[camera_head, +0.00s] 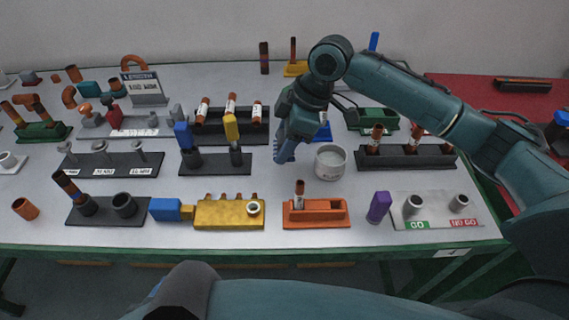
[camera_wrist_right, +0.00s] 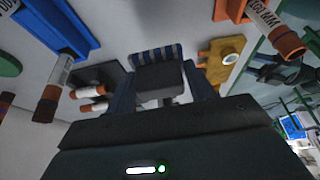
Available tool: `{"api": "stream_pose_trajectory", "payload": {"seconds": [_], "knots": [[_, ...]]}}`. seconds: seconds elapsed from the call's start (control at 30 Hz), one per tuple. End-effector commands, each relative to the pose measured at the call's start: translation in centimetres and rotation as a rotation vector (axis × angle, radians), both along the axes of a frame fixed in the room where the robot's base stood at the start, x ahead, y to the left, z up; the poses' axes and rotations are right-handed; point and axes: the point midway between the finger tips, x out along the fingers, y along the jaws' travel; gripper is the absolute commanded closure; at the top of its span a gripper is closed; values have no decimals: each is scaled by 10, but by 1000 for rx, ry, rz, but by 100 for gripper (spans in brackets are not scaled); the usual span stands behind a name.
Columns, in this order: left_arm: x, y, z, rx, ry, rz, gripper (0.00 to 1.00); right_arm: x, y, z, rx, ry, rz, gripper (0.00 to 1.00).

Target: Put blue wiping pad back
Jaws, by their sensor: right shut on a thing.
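My right gripper (camera_head: 284,146) points down over the middle of the table, just left of the white round cup (camera_head: 330,162). In the right wrist view its two fingers (camera_wrist_right: 163,92) are shut on a dark grey block with a blue-and-white striped end (camera_wrist_right: 156,53), which I take for the blue wiping pad. In the head view the gripper mostly hides the pad. My left gripper is not in view.
The yellow block fixture (camera_head: 228,214) and the orange tray (camera_head: 316,216) stand at the table's front. A black rack with tubes (camera_head: 405,160) is right of the cup. A purple block (camera_head: 379,206) stands at front right. Bare table shows between them.

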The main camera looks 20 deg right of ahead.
Motion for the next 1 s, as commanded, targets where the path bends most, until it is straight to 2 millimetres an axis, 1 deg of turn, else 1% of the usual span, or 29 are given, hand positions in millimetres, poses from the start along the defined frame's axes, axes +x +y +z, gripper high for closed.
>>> {"api": "stream_pose_trajectory", "payload": {"seconds": [0.03, 0.17, 0.3, 0.4, 0.8, 0.83, 1.0], "knots": [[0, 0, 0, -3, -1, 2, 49, 0, 0, -8, 0, 2, -1, 65], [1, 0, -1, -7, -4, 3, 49, 0, 0, -26, 0, 2, -1, 65], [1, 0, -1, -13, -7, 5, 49, -1, 0, -49, -1, 2, -1, 65], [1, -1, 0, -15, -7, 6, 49, 0, -1, -58, -1, 1, -1, 65], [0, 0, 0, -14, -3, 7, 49, 0, 0, -63, 0, -1, -1, 65], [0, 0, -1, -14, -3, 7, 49, 0, 0, -62, -1, -2, -1, 44], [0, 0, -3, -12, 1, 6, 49, 0, 0, -62, -1, -2, -1, 30]]}}
